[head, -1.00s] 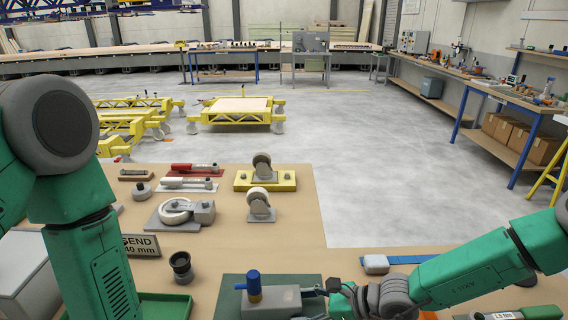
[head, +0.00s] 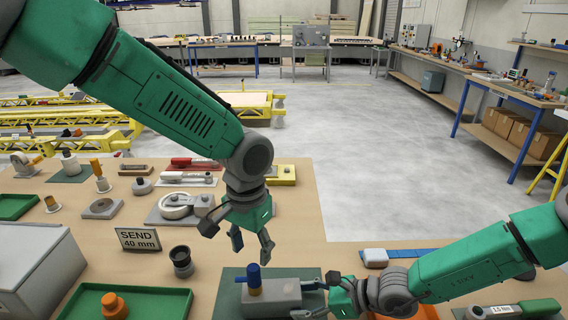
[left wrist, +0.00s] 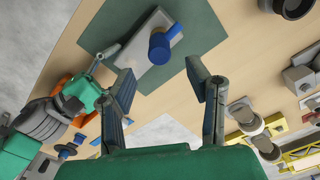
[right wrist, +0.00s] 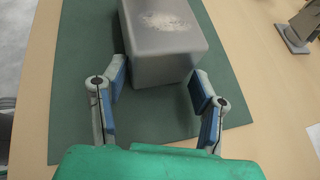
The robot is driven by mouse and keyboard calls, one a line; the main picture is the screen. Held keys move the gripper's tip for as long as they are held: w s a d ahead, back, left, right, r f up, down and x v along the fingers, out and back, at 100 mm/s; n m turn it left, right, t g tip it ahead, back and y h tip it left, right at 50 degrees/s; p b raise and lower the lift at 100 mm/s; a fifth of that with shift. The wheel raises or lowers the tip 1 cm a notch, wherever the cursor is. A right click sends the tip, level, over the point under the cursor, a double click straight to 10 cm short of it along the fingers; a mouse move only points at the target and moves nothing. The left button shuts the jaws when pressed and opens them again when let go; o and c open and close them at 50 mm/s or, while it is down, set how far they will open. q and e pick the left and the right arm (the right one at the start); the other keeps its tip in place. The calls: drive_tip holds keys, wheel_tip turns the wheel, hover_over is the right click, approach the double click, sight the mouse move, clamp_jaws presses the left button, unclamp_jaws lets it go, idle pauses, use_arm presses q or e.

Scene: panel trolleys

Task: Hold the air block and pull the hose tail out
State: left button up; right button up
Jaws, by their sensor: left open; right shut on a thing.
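The air block (head: 285,292) is a grey block lying on a dark green mat (head: 231,300). A blue hose tail (head: 253,272) stands upright in a brass-coloured fitting on its left part. The hose tail also shows in the left wrist view (left wrist: 160,45). My right gripper (head: 316,298) is shut on the right end of the air block. In the right wrist view its fingers lie on either side of the block (right wrist: 165,45). My left gripper (head: 252,243) is open and empty, pointing down a little above the hose tail, apart from it.
A "SEND 40 mm" sign (head: 138,240), a black cup-like part (head: 181,262) and a green tray (head: 150,305) stand left of the mat. Caster parts (head: 180,207) lie behind. A blue-and-white tool (head: 376,257) lies behind my right arm.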

sight(253, 266)
use_arm(q)
drive_tip(key=shift+f, duration=3.4)
drive_tip(key=shift+c, duration=0.4)
clamp_jaws()
drive_tip(key=shift+s, duration=0.1)
drive_tip(key=shift+r, duration=0.15)
drive_tip(key=shift+r, duration=1.45)
drive_tip(key=shift+r, duration=2.5)
